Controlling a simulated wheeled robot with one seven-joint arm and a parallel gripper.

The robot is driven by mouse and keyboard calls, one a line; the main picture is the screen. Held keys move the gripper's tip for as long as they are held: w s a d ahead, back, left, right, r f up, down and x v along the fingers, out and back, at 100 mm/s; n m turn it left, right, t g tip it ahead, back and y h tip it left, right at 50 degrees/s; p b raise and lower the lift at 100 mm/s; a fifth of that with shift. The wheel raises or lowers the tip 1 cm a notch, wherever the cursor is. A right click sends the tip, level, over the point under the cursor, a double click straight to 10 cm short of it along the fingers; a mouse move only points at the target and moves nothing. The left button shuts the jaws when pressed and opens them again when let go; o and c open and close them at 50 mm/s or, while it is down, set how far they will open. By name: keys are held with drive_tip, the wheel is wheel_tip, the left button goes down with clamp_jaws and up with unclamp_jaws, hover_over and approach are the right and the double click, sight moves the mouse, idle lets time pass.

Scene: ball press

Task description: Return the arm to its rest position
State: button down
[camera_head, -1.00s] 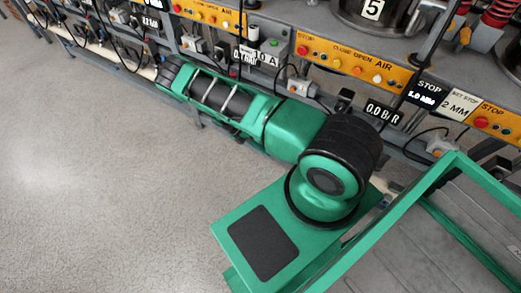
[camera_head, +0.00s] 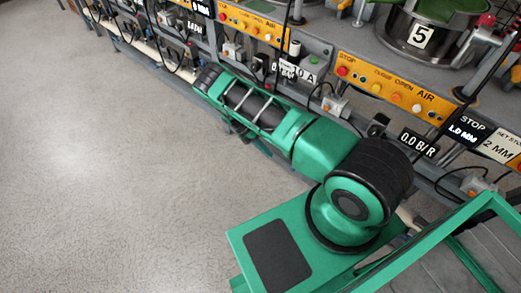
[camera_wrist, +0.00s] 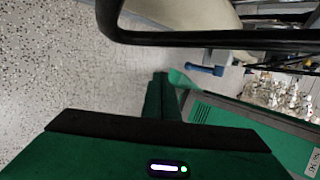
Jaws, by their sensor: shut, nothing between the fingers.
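My green arm stretches from its black-banded shoulder up and left along the front of the bench in the head view. My gripper (camera_wrist: 160,78) shows in the wrist view, its dark green fingers together with nothing between them. The gripper is hidden in the head view; only a bit of green shows beneath the arm's far part. The wrist view looks past the fingers at speckled grey floor.
A grey bench (camera_head: 342,35) with yellow button panels (camera_head: 394,86), cables and a round vessel marked 5 (camera_head: 422,35) runs close behind my arm. Open floor (camera_head: 110,170) lies to the left. The wrist view has a blue object (camera_wrist: 207,70) and shiny parts (camera_wrist: 280,92) at right.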

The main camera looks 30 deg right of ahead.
drive_tip(key=shift+w+a, duration=0.5)
drive_tip(key=shift+w, duration=0.15)
drive_tip(key=shift+w+a, duration=0.45)
drive_tip(key=shift+w, duration=0.2)
drive_tip(key=shift+r, duration=0.1)
